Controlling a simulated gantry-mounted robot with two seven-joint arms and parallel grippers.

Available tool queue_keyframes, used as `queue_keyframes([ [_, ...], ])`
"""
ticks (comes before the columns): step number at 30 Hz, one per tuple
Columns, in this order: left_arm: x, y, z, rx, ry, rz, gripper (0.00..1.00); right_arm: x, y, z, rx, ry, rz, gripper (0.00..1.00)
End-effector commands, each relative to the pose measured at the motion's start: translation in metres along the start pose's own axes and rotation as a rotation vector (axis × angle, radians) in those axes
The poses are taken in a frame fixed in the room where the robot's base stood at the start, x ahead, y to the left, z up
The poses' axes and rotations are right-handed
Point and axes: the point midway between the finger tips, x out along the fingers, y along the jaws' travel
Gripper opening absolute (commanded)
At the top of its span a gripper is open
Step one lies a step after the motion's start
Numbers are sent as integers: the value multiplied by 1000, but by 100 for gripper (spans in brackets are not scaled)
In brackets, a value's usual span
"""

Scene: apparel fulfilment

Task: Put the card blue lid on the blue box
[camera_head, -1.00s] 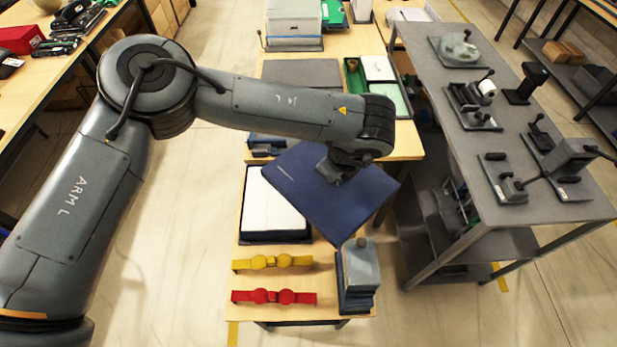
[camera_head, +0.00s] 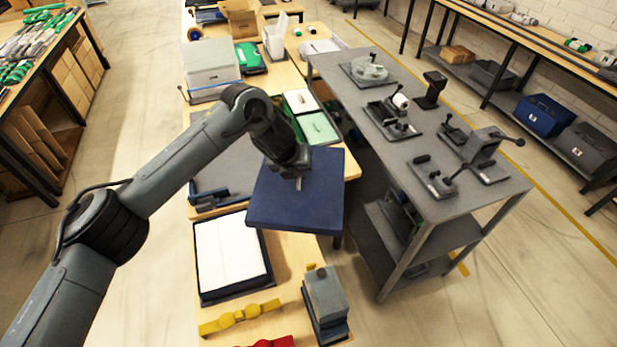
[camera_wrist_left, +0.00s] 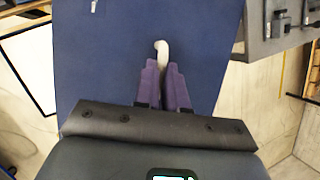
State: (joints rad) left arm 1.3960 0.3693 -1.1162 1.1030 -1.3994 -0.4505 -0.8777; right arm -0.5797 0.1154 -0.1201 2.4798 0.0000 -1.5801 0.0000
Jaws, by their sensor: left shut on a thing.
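The dark blue lid (camera_head: 290,215) hangs roughly level above the right side of the table, beyond and right of the open blue box. My left gripper (camera_head: 298,177) is shut at the lid's upper face. In the left wrist view, the lid (camera_wrist_left: 95,60) fills much of the picture, and the fingers (camera_wrist_left: 163,66) are shut on a small pale tab (camera_wrist_left: 161,48) on it. The blue box (camera_head: 236,295) lies on the table with white contents inside; its dark rim shows around them. The lid is apart from the box. My right gripper is not in view.
Yellow (camera_head: 238,317) and red (camera_head: 268,342) strap-like items lie in front of the box. A grey block stack (camera_head: 325,292) stands right of it. A grey cart (camera_head: 440,205) with fixtures is at the right. Clear bins (camera_head: 210,68) stand behind.

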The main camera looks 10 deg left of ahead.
Motion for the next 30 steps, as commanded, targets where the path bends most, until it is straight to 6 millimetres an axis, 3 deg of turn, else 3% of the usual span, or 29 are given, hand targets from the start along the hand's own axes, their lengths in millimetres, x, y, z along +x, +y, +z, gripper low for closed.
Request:
queue_keyframes([
  [1,-1,20,6,-17,-2,9,0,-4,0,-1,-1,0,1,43],
  [5,5,61,10,-66,-12,30,0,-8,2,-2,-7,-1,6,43],
  [10,17,121,2,-187,-34,79,0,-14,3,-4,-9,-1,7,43],
  [16,28,161,-14,-270,-52,112,0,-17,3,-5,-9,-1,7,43],
  [21,45,221,-49,-355,-71,157,0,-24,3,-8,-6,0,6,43],
  [24,57,246,-74,-385,-79,170,0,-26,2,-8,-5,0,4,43],
  [30,84,269,-127,-397,-82,172,0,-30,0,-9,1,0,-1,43],
])
